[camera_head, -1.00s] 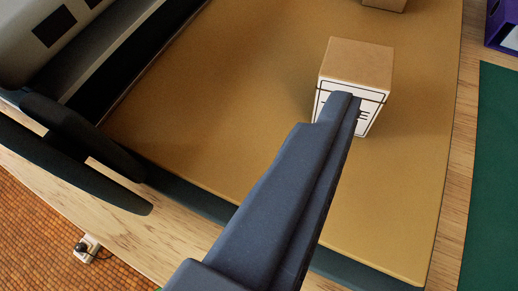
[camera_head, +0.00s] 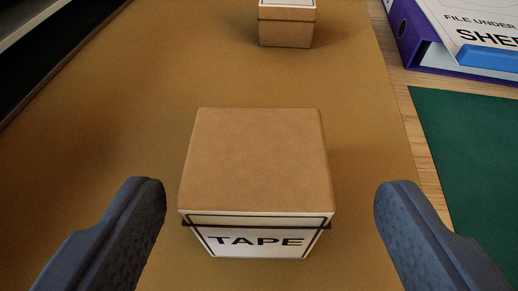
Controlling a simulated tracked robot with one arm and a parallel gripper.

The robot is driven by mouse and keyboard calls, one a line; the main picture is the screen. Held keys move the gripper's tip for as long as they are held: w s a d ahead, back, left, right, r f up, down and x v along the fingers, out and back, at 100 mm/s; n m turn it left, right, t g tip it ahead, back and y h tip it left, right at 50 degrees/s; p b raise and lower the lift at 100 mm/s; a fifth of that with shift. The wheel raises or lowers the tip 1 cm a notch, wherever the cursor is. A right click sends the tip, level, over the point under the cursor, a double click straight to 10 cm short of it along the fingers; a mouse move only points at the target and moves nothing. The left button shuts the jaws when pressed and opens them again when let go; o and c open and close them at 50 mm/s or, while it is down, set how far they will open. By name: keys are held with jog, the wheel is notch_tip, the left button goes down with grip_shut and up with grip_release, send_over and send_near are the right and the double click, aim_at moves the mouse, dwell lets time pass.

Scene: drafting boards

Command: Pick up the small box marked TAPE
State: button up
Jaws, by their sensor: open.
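The small box marked TAPE (camera_head: 256,160) is brown cardboard with a white label on its near face. It stands upright on the tan board (camera_head: 90,140), in the middle of the view. My gripper (camera_head: 268,200) is open, with one dark finger on each side of the box, left and right. There is a visible gap between each finger and the box. The box is not held.
A second brown box (camera_head: 286,33) with a white label stands farther back on the board. A purple binder (camera_head: 407,30) lies at the far right on the wooden table. A green mat (camera_head: 475,150) lies to the right. The board between the boxes is clear.

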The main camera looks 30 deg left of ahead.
aim_at(260, 218)
jog(key=b+x, duration=0.1)
jog(key=x, duration=0.3)
jog(key=shift+w+a, duration=0.15)
jog(key=shift+a, duration=0.1)
jog(key=c, duration=1.1)
jog(key=shift+r, duration=0.1)
